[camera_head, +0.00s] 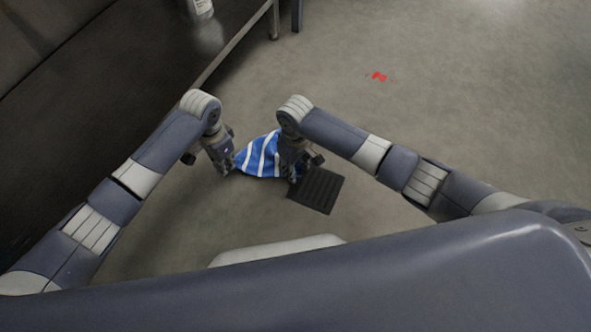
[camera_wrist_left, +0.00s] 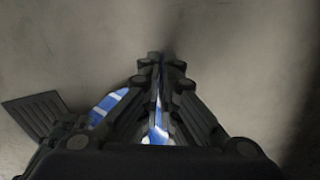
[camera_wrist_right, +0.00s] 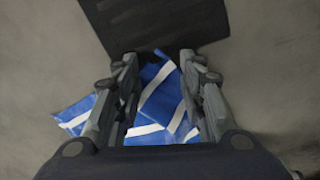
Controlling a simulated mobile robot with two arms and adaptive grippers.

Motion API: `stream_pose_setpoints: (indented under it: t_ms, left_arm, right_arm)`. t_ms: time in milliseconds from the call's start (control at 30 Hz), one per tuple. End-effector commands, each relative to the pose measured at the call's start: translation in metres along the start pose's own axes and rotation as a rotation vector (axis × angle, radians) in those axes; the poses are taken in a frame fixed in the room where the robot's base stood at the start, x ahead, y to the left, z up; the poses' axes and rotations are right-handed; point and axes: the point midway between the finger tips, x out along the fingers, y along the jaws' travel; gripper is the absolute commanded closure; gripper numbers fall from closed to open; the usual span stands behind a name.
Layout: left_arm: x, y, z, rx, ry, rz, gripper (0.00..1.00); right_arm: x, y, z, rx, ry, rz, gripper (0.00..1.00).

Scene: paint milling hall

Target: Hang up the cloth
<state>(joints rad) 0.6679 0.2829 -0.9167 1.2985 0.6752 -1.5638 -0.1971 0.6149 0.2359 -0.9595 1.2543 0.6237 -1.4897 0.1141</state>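The blue cloth with white stripes (camera_head: 260,157) is bunched low over the floor between my two grippers. My left gripper (camera_head: 229,170) is at its left end. In the left wrist view the fingertips (camera_wrist_left: 160,58) meet, and blue and white cloth (camera_wrist_left: 155,130) shows between the fingers. My right gripper (camera_head: 293,176) is at the cloth's right side. In the right wrist view its fingers (camera_wrist_right: 158,58) stand apart, with the creased cloth (camera_wrist_right: 160,100) below and between them. I cannot tell whether they touch it. No hook or hanger is recognisable.
A dark ribbed mat (camera_head: 319,191) lies on the floor beside my right gripper. A dark table (camera_head: 130,75) runs along the left, with a white bottle (camera_head: 200,8) on it. Small red pieces (camera_head: 378,76) lie on the otherwise clear floor.

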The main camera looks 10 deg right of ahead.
Motion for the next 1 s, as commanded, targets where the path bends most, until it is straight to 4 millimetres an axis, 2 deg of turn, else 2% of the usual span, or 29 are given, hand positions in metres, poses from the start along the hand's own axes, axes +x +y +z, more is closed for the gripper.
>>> stream_pose_setpoints:
  t_ms: [467, 800, 1000]
  left_arm:
    - [0.0, -0.0001, 0.0, 0.0, 0.0, 0.0, 1.0]
    - [0.0001, -0.0001, 0.0001, 0.0, 0.0, 0.0, 1.0]
    - [0.0001, -0.0002, 0.0001, 0.0, 0.0, 0.0, 1.0]
  right_arm:
    - [0.0048, -0.0002, 0.0001, 0.001, -0.001, -0.001, 0.62]
    - [0.0046, 0.0, 0.0002, 0.0, 0.0, 0.0, 1.0]
    - [0.0045, 0.0001, 0.0002, 0.001, 0.0, 0.0, 1.0]
